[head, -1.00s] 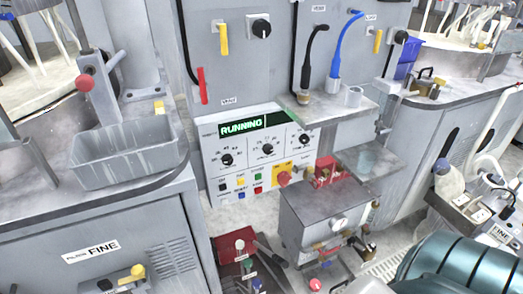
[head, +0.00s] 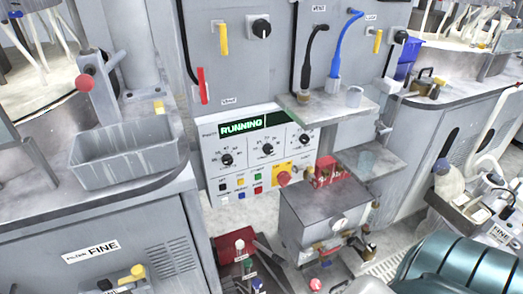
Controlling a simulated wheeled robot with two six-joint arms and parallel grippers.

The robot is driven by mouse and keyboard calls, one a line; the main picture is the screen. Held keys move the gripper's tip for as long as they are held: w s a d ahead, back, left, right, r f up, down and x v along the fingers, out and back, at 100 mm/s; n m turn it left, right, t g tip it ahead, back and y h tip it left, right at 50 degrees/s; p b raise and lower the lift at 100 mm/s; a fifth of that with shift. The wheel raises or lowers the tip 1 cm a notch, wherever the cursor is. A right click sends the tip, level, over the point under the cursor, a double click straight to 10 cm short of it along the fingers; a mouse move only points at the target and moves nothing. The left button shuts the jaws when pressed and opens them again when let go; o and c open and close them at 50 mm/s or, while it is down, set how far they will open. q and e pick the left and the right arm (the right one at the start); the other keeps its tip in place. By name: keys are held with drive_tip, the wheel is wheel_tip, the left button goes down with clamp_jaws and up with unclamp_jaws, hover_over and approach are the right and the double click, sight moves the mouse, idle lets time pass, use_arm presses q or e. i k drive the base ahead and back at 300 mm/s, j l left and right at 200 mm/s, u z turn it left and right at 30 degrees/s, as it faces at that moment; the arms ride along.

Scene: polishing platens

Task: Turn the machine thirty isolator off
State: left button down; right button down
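A black rotary switch (head: 261,27) on a pale square plate sits on the grey wall panel at the top middle. A second dark knob (head: 400,37) is at the upper right. I cannot read a machine number on either, so I cannot tell which is the machine thirty isolator. Below, a white control panel (head: 212,160) has a green lit display (head: 242,126) reading RUNNING, black dials, coloured buttons and a red knob on a yellow plate (head: 284,175). Neither of my grippers can be made out in this view.
A grey tray (head: 125,160) stands on the left bench. Yellow (head: 223,39) and red (head: 203,85) lever handles, hoses and a shelf (head: 320,108) surround the panel. A grey metal box (head: 325,205) stands in front, with a teal cylinder (head: 460,265) at lower right.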

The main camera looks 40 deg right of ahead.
sight(283, 178)
drive_tip(key=z, duration=1.4)
drive_tip(key=l+z, duration=0.3)
drive_tip(key=l, duration=0.15)
